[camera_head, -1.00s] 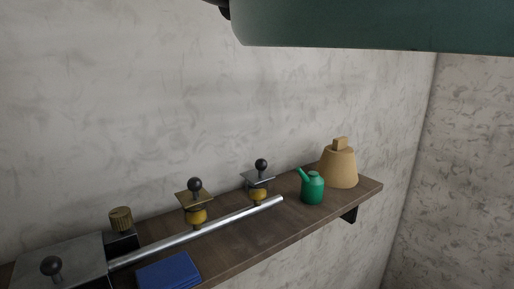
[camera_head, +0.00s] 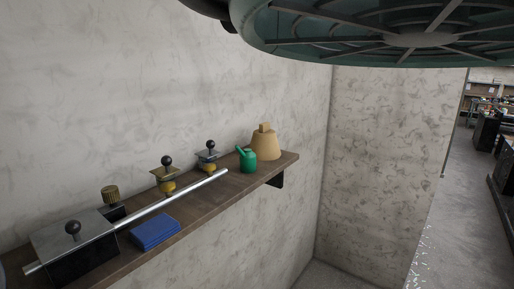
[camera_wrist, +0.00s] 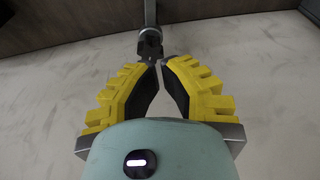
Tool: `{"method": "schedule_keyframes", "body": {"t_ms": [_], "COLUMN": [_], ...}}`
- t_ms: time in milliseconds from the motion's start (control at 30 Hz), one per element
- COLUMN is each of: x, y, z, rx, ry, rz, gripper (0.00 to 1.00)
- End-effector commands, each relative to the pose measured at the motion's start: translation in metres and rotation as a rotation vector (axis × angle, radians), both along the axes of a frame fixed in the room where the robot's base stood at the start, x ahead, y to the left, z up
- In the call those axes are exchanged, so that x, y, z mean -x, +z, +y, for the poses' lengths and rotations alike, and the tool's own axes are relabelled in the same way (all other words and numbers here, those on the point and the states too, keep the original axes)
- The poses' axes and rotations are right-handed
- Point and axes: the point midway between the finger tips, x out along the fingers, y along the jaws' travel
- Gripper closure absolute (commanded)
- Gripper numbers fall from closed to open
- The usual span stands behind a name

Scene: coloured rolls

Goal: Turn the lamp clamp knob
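In the wrist view a dark knob-like fitting (camera_wrist: 149,44) on a metal rod (camera_wrist: 150,12) stands in front of the fingertips. I cannot tell whether it is the lamp clamp knob. My gripper (camera_wrist: 160,63) has yellow ribbed fingers with dark inner faces, leaning towards each other. Their tips almost meet just below the fitting. The frames do not show whether they touch or hold it. My gripper is not seen in the head view.
The wooden shelf (camera_head: 204,209) on the pale wall carries a metal rod (camera_head: 150,211), a dark box (camera_head: 85,261), a blue block (camera_head: 155,232), a green can (camera_head: 247,160) and a tan bell-shaped thing (camera_head: 265,146). Open floor (camera_head: 452,215) lies at the right.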

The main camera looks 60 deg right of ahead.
Motion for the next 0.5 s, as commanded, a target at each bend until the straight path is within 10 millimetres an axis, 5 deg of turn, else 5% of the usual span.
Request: {"method": "schedule_keyframes", "body": {"t_ms": [500], "x": [0.000], "y": [-0.058], "z": [0.000], "rx": [0.000], "ry": [-0.003], "rz": [0.001], "gripper": [1.00]}}
